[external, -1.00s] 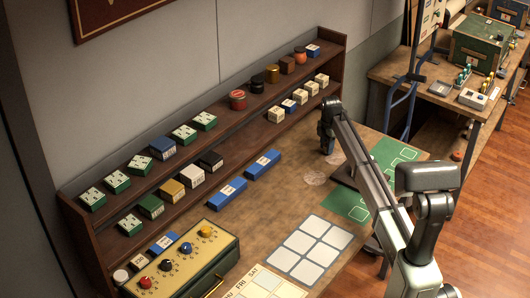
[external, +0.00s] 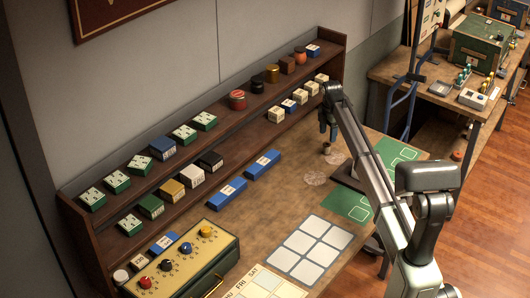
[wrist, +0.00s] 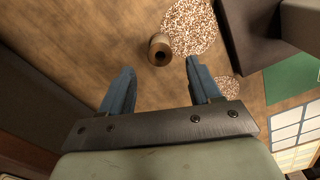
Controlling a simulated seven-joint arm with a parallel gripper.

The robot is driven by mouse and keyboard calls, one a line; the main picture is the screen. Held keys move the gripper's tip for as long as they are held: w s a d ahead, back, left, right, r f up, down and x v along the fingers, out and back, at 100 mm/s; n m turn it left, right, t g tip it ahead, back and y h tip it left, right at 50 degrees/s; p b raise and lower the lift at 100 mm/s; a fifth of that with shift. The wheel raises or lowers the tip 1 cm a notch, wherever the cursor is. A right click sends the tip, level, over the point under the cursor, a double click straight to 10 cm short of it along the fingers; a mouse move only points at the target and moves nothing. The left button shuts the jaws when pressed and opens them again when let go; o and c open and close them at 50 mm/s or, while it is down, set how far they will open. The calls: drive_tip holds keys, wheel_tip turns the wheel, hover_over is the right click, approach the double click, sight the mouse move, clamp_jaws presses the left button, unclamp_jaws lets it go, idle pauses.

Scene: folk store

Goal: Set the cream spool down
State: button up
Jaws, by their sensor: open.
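A small spool (external: 327,148) stands on the wooden table, below my gripper (external: 326,135). In the wrist view the spool (wrist: 160,50) looks tan-brown with a dark hole in its top. It stands upright on bare wood, close beside the left edge of a speckled round patch (wrist: 190,27). My gripper (wrist: 159,68) is open and empty, its blue fingers spread, with the spool showing beyond and between the fingertips. The gripper is above the table, apart from the spool.
A two-level wooden shelf (external: 225,122) with boxes and jars runs along the wall behind. A second round patch (external: 314,178), a green mat (external: 345,204) and pale square tiles (external: 300,243) lie on the table. Blue boxes (external: 263,164) lie left of the gripper.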

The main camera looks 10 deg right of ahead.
wheel_tip(320, 180, up, 6)
drive_tip(key=shift+f, duration=0.25)
